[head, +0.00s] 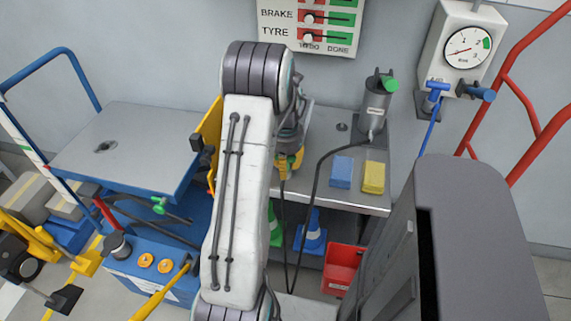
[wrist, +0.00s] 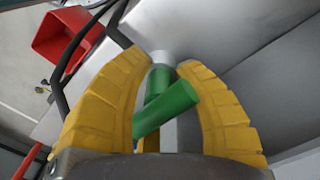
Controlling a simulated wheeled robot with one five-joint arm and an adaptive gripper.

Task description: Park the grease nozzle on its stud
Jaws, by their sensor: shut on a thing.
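The grease nozzle (wrist: 165,108) is green, with a slanting green grip and a pale tip, and sits between the yellow fingers of my gripper (wrist: 165,75) in the wrist view. The fingers are shut on it. In the head view my gripper (head: 288,165) is beside my arm, over the left part of the grey bench (head: 310,180), and the nozzle is mostly hidden. A dark hose (head: 318,185) hangs in a loop from the grease pump (head: 374,108). A small dark round spot (head: 342,127) is on the bench top; I cannot tell whether it is the stud.
A blue block (head: 341,171) and a yellow block (head: 373,177) lie on the bench's front right. A red bin (head: 342,268) and cones (head: 312,235) are below. A blue lift cart (head: 125,150) is left. A gauge box (head: 465,48) hangs on the wall.

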